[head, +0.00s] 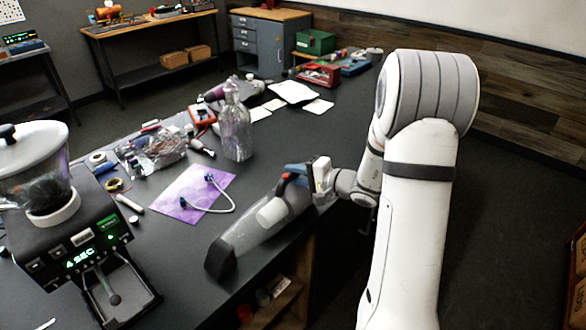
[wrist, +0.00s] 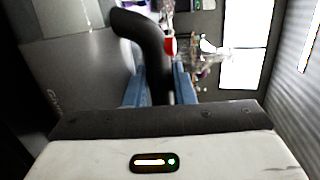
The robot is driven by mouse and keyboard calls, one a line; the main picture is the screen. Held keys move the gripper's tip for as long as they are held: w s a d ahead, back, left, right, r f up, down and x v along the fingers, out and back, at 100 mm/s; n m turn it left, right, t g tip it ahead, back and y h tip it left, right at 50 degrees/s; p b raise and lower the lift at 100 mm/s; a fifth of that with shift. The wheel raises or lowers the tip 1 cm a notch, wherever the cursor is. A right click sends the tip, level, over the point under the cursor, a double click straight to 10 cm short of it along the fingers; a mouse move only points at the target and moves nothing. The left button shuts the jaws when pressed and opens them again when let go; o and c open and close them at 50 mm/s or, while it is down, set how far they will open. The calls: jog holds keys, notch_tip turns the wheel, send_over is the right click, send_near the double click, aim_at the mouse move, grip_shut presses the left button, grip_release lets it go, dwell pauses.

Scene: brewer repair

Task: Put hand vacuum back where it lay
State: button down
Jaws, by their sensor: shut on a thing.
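The hand vacuum (head: 258,226) has a clear grey body, a dark nozzle end and a dark handle. In the head view it lies slanted along the workbench's right edge, nozzle toward the lower left. I cannot tell whether it touches the bench top or hangs just above it. My gripper (head: 294,174) is shut on its handle at the upper right end. In the wrist view the blue fingers of my gripper (wrist: 160,88) sit either side of the black handle (wrist: 150,42). The vacuum's grey body (wrist: 82,75) fills the left there.
A purple mat (head: 186,186) with a white looped cable lies left of the vacuum. A clear bottle (head: 236,128) stands behind it. A brewer machine (head: 62,225) with a lit display stands at left. Small parts clutter the bench (head: 170,262), which has bare room at its front.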

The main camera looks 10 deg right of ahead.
jog(key=c, duration=1.2)
grip_release()
jog(key=shift+s+f, duration=0.1)
jog(key=shift+c, duration=0.2)
jog(key=b+v, duration=0.3)
jog(key=v, duration=0.9)
jog(key=s+a+r+n+g+h, duration=0.1)
jog(key=s+a+n+g, duration=0.6)
jog(key=s+a, duration=0.4)
jog(key=s+d+r+n+h, duration=0.2)
jog(key=s+n+h, duration=0.1)
jog(key=s+h, duration=0.6)
jog(key=shift+d+r+g+h, duration=0.2)
jog(key=shift+d+g+h, duration=0.1)
jog(key=shift+g, duration=0.1)
